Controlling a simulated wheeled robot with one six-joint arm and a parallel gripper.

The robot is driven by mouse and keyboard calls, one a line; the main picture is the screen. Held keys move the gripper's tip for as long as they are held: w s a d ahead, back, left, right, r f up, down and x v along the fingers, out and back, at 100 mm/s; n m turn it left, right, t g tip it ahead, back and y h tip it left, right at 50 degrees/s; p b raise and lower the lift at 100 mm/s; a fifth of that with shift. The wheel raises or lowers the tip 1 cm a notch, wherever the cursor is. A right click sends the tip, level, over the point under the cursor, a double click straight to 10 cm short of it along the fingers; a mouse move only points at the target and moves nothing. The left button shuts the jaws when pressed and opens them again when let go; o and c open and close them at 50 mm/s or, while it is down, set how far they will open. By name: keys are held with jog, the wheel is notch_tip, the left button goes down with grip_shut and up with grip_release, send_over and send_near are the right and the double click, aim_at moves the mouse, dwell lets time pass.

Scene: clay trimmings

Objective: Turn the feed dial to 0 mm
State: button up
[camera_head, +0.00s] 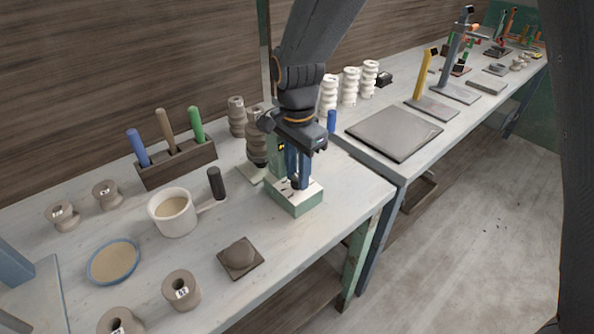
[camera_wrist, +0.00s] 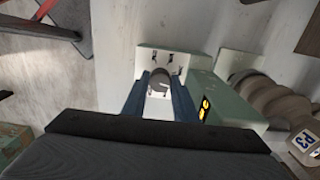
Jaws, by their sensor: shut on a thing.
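The feed dial (camera_wrist: 160,76) is a small grey round knob on the pale top plate of a green machine base (camera_head: 297,208). Dark tick marks show on the plate around the dial in the wrist view. My gripper (camera_head: 296,180) points down over the base from above. Its two blue fingers are closed around the dial, one on each side, as the wrist view (camera_wrist: 160,88) also shows. The fingers hide much of the dial, and I cannot read its setting. A green housing with a yellow-marked panel (camera_wrist: 204,108) stands right beside the dial.
A stacked brown clay spool column (camera_wrist: 260,98) stands close to the machine. The bench's front right corner is bare.

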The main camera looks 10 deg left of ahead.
jog(key=n+p, duration=0.2)
jog(key=n, duration=0.4)
jog(key=shift+r, duration=0.15)
jog(key=n+p, duration=0.1)
jog(key=n, duration=0.5)
jog(key=shift+n, duration=0.3)
jog(key=n, duration=0.6)
jog(key=shift+n+p, duration=0.3)
jog(key=shift+p, duration=0.05)
jog(key=n, duration=0.5)
jog(key=shift+n, duration=0.4)
jog(key=shift+w, duration=0.1)
jog(key=o, duration=0.8)
jog(key=shift+r+b, duration=0.95)
jog(key=shift+r, duration=2.9)
